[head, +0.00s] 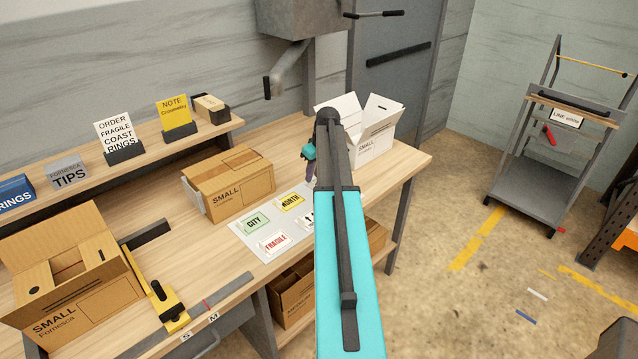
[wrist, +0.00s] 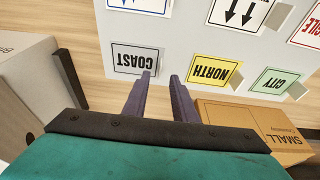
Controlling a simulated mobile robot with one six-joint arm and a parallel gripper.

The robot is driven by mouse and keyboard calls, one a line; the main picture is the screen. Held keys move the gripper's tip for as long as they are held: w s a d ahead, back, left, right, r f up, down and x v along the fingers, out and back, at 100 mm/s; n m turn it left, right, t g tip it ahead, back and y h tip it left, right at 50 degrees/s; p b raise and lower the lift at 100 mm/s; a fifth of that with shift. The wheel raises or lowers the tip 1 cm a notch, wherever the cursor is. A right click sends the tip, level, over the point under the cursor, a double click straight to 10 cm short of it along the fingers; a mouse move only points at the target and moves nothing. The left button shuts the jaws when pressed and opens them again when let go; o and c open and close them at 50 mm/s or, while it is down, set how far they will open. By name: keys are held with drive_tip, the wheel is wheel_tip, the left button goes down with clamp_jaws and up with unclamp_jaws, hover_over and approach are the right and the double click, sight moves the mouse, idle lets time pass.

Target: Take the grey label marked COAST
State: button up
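The grey label marked COAST (wrist: 132,58) lies on a white sheet (wrist: 190,50) in the wrist view, upside down to the camera. My gripper (wrist: 163,76) has two purple fingers apart with nothing between them. The left fingertip overlaps the label's edge near its right corner; I cannot tell whether it touches. In the head view my gripper (head: 311,170) is over the far right part of the sheet (head: 262,248), and my arm hides the COAST label.
The yellow NORTH label (wrist: 212,71) and green CITY label (wrist: 275,82) lie beside it. A closed SMALL carton (head: 228,183) stands left of the sheet, and an open white box (head: 375,130) stands at the table's right end. An open carton (head: 65,275) is at the left.

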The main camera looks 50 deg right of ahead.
sight(310, 187)
drive_tip(key=shift+p+x, duration=0.55)
drive_tip(key=shift+x, duration=1.05)
clamp_jaws()
